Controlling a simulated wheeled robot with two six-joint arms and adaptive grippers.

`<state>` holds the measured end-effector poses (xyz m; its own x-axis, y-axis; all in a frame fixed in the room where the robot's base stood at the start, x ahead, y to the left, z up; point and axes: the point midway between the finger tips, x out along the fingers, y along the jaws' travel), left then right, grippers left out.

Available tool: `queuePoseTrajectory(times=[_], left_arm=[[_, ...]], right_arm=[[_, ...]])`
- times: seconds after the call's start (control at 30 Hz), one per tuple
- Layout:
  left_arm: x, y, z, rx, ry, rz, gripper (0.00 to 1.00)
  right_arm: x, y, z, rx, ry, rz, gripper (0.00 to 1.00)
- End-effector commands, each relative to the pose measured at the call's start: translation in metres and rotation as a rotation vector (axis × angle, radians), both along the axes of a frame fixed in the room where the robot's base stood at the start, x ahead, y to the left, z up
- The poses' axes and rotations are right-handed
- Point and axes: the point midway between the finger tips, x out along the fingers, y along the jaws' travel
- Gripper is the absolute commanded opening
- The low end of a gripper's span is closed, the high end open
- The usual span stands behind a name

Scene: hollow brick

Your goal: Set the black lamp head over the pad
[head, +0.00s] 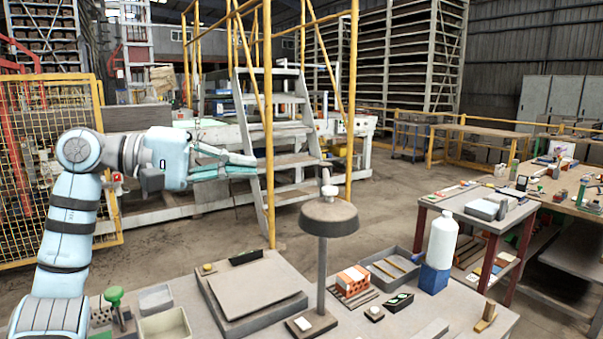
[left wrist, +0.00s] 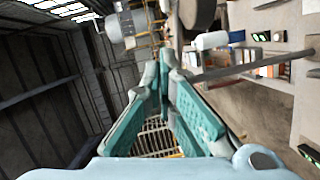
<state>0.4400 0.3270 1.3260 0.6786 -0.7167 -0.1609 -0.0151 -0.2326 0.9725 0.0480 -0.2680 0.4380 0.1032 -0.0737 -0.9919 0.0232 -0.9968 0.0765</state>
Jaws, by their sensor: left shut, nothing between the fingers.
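The lamp has a dark, domed head (head: 330,218) with a pale knob on top, on a thin upright pole (head: 321,275) at the bench's front middle. A grey flat slab (head: 255,285) lies left of the pole; a small pale square (head: 303,323) lies by the pole's foot. I cannot tell which is the pad. My left gripper (head: 255,160) is shut and empty, raised up and left of the lamp head, apart from it. In the left wrist view, its teal fingers (left wrist: 165,62) meet; a pole (left wrist: 245,68) shows beside them. My right gripper is not in view.
The bench holds a white bottle (head: 443,240) on a blue block (head: 434,278), a grey tray (head: 390,268), orange bricks (head: 352,281) and a green-knobbed tool (head: 115,300). Yellow posts and steps stand behind my left gripper. Clear space surrounds the lamp head.

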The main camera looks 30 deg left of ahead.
Motion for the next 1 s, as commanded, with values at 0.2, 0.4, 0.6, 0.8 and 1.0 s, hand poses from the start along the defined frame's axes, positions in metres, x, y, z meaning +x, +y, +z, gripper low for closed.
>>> queuePoseTrajectory(times=[0.2,0.4,0.6,0.8,1.0], left_arm=[[0.033,-0.037,-0.006,-0.004,-0.001,-0.006,0.00],[0.041,-0.069,-0.015,0.001,-0.002,-0.006,0.00],[0.041,-0.084,-0.019,-0.001,0.001,-0.005,0.00],[0.041,-0.086,-0.019,-0.001,0.001,-0.005,0.00],[0.041,-0.086,-0.019,-0.001,0.001,-0.005,0.00]], right_arm=[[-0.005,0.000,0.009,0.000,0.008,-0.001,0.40],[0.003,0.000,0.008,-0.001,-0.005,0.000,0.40],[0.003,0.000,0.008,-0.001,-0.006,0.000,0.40],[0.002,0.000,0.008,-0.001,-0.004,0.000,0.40],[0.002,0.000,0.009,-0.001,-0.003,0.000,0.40]])
